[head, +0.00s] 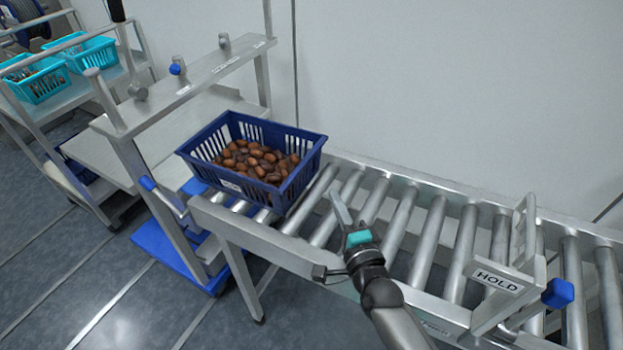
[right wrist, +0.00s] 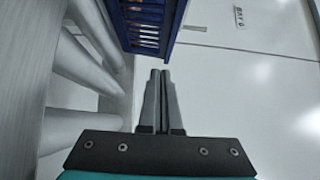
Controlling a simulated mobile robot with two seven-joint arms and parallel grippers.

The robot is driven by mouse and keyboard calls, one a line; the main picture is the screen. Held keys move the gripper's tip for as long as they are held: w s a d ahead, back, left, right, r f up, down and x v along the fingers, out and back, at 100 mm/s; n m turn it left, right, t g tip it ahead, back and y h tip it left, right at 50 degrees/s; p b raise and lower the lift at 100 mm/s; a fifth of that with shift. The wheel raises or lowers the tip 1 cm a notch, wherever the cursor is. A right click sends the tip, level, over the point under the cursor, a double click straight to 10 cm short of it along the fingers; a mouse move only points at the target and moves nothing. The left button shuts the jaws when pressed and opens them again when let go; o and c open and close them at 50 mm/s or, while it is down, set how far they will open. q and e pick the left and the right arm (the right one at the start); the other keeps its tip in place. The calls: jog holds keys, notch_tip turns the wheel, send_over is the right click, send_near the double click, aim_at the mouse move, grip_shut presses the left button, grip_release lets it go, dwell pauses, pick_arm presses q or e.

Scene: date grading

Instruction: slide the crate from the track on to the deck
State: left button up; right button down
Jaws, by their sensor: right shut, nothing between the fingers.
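A dark blue slatted crate (head: 293,205) full of brown dates (head: 255,160) sits upright at the left end of the roller track (head: 430,245). Its left end reaches the edge of the flat grey deck (head: 110,158) under the metal frame. My right gripper (head: 337,203) is shut and empty over the rollers, just right of the crate and apart from it. In the right wrist view the shut fingers (right wrist: 160,75) point towards the crate (right wrist: 150,28), with a small gap. My left gripper is not in view.
A metal frame (head: 200,85) with a blue knob spans the deck. A HOLD gate (head: 497,282) stands on the track at right. Rollers between crate and gate are bare. A trolley (head: 85,90) with turquoise baskets (head: 40,82) stands at far left.

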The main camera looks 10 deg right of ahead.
jog(key=w, duration=0.3)
jog(key=w+b, duration=0.1)
jog(key=shift+w+a, duration=0.35)
jog(key=shift+a, duration=0.05)
jog(key=w+a, duration=0.3)
jog(key=shift+a+b, duration=0.2)
jog(key=shift+b, duration=0.1)
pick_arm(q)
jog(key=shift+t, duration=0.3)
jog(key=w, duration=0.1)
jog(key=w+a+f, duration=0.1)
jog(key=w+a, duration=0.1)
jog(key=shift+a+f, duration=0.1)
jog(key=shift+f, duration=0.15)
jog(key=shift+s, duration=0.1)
